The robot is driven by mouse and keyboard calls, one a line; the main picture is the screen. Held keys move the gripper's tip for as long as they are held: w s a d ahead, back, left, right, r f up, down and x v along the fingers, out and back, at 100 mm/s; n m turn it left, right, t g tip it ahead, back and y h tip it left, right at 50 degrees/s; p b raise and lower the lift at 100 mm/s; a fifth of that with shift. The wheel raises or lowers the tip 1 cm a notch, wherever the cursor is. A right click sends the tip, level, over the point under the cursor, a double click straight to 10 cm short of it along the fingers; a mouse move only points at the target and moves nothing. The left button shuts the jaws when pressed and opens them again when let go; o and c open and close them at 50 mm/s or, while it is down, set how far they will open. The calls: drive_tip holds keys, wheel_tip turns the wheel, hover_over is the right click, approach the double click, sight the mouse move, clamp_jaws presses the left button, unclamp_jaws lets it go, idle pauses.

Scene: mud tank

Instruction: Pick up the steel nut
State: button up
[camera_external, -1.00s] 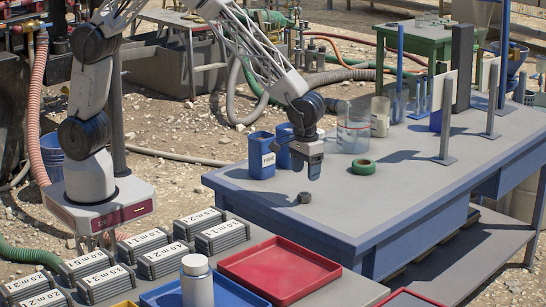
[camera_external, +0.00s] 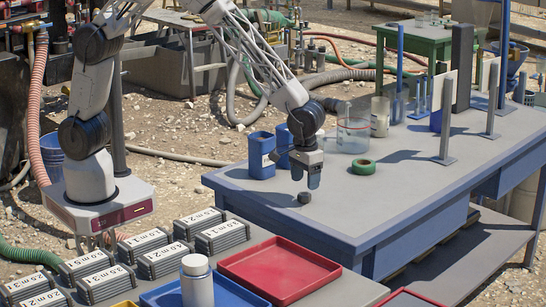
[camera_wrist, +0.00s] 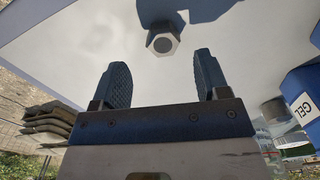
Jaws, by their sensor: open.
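The steel nut (camera_external: 304,198) is a small dark grey piece lying on the blue-edged grey table (camera_external: 420,180), near its front left edge. In the wrist view the nut (camera_wrist: 163,43) shows as a hexagonal end with a round centre, just beyond and between the fingertips. My gripper (camera_external: 307,180) hangs just above the nut with its fingers pointing down. In the wrist view my gripper (camera_wrist: 160,72) has its two ridged fingers apart, with nothing between them.
Two blue containers (camera_external: 262,155) stand close to the left of and behind my gripper. A green tape ring (camera_external: 363,167) and a clear beaker (camera_external: 353,135) are to the right. A red tray (camera_external: 280,268) lies on the nearer bench.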

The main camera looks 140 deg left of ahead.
sight(304, 194)
drive_tip(key=shift+s+f, duration=0.15)
drive_tip(key=shift+f, duration=2.35)
drive_tip(key=c, duration=1.1)
drive_tip(key=shift+o, duration=0.2)
drive_tip(key=shift+r, duration=0.1)
drive_tip(key=shift+r, duration=0.8)
drive_tip(key=shift+s+r, duration=0.1)
drive_tip(key=shift+r, duration=0.85)
drive_tip(key=s+d, duration=0.2)
drive_tip(key=s, duration=0.2)
drive_tip(key=s+d+r, duration=0.1)
drive_tip(key=s+d, duration=0.1)
drive_tip(key=s, duration=0.3)
drive_tip(key=s+d, duration=0.3)
drive_tip(key=s, duration=0.2)
drive_tip(key=shift+s+r, duration=0.1)
drive_tip(key=shift+r, duration=0.05)
